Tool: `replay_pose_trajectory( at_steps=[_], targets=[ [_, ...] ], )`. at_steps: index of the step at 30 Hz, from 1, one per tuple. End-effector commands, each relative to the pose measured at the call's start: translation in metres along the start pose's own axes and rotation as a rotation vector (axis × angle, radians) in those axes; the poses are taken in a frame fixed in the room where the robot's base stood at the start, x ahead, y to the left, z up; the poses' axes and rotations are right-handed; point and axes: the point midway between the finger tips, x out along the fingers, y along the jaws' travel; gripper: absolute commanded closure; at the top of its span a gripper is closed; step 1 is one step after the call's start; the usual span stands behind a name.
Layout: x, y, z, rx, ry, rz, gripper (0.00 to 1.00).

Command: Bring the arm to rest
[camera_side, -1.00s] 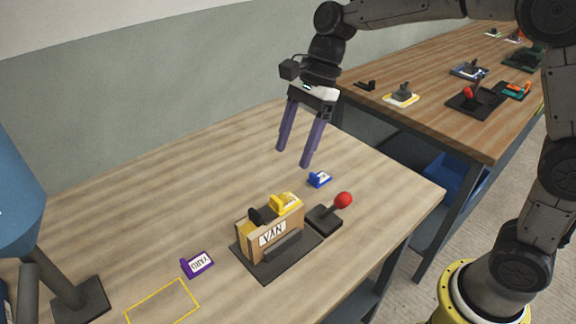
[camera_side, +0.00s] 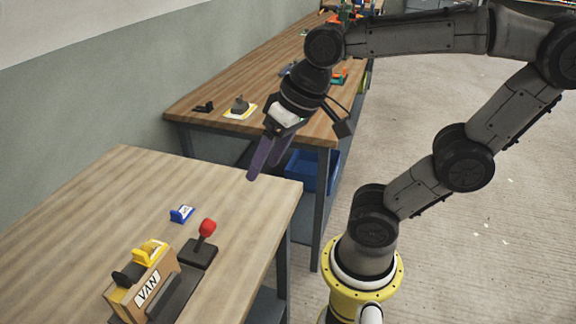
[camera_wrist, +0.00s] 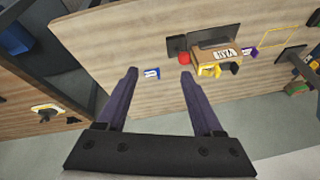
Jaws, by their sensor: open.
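My gripper (camera_side: 262,165) is open and empty, with two purple fingers pointing down and to the left. In the side view it is in the air near the far right corner of the near table (camera_side: 110,215), in front of the gap between the two tables. My arm reaches in from the yellow base at the right.
The near table holds a cardboard block marked VAN (camera_side: 146,292), a red-knobbed lever (camera_side: 207,229) and a blue tag (camera_side: 182,214). A second table (camera_side: 207,85) carries a white-and-yellow piece (camera_side: 240,107). A blue bin (camera_side: 312,171) sits below. Grey floor is open at the right.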

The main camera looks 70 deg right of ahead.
Motion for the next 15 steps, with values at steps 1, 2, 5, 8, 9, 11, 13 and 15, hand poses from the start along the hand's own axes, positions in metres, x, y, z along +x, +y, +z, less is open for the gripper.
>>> replay_pose_trajectory(
  at_steps=[1,2,5,8,9,11,13,15],
  targets=[
    [-0.001,0.009,0.011,-0.082,0.032,0.013,0.32],
    [0.000,0.013,0.016,-0.126,0.045,0.020,0.32],
    [0.001,0.022,0.028,-0.233,0.075,0.041,0.32],
    [0.002,0.026,0.032,-0.281,0.086,0.052,0.32],
    [0.002,0.027,0.033,-0.288,0.087,0.054,0.32],
    [0.003,0.027,0.033,-0.292,0.087,0.054,0.32],
    [0.002,0.027,0.033,-0.290,0.086,0.054,0.32],
    [0.002,0.027,0.033,-0.289,0.086,0.053,0.32]
  ],
)
